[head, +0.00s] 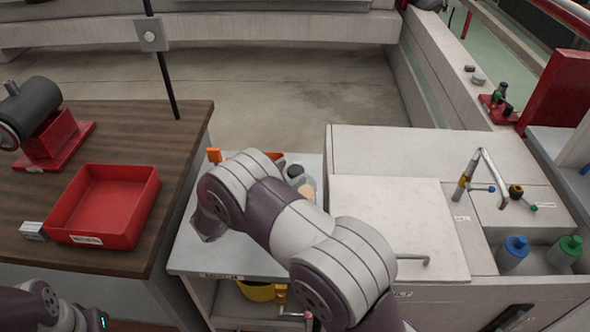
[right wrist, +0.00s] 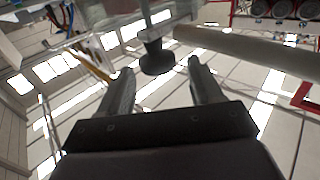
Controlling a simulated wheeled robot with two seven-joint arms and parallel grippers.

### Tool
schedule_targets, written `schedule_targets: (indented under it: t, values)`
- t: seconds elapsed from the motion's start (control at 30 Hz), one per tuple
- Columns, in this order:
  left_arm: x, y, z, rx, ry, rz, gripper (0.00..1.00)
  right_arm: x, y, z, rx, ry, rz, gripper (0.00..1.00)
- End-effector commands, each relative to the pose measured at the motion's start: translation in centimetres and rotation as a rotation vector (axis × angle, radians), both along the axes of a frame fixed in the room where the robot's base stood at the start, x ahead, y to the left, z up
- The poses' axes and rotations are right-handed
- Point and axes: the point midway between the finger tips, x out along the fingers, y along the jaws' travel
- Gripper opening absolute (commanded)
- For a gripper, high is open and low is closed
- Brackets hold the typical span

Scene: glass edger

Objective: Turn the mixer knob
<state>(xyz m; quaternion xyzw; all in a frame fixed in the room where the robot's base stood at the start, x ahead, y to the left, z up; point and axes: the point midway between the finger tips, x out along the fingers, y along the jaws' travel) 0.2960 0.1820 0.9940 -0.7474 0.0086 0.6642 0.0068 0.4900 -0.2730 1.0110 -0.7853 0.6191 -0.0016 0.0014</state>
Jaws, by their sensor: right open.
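In the right wrist view a dark flared knob (right wrist: 157,56) on a short stem hangs below a grey, glassy-looking body (right wrist: 120,15); I take it for the mixer knob. My right gripper (right wrist: 160,67) is open, with one finger on each side of the knob's line. The knob shows between and around the level of the fingertips; I cannot tell whether they touch it. In the head view my right arm crosses the pale cart (head: 222,262) and hides most of what stands there, so the knob is not visible. My left arm shows only at the lower left; its fingers are not in view.
A red bin (head: 105,205) sits on the wooden table (head: 170,125) at left. A white cabinet with a thin metal tap (head: 490,170) and blue (head: 513,252) and green (head: 565,250) bottles stands at right. A pale bar (right wrist: 250,50) crosses the right wrist view.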

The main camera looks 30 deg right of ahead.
Motion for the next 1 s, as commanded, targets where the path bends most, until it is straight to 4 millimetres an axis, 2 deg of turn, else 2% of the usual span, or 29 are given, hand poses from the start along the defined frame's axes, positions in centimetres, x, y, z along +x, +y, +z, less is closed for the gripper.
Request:
schedule_targets:
  t: [0.03, 0.2, 0.4, 1.0]
  values:
    - [0.0, 0.0, -0.7, 0.000, 0.000, 0.000, 0.00, -0.2, 1.4, -0.4, -0.001, -0.001, 0.006, 0.65]
    - [0.0, 0.0, -1.6, 0.000, 0.000, 0.000, 0.00, -1.3, 5.9, -0.3, 0.000, -0.004, 0.004, 0.65]
    - [0.0, 0.0, -2.0, 0.000, 0.000, 0.000, 0.00, -2.0, 8.8, 0.0, 0.000, -0.004, 0.001, 0.65]
    - [0.0, 0.0, -2.0, 0.000, 0.000, 0.000, 0.00, -2.2, 9.1, 0.1, -0.001, -0.003, 0.000, 0.65]
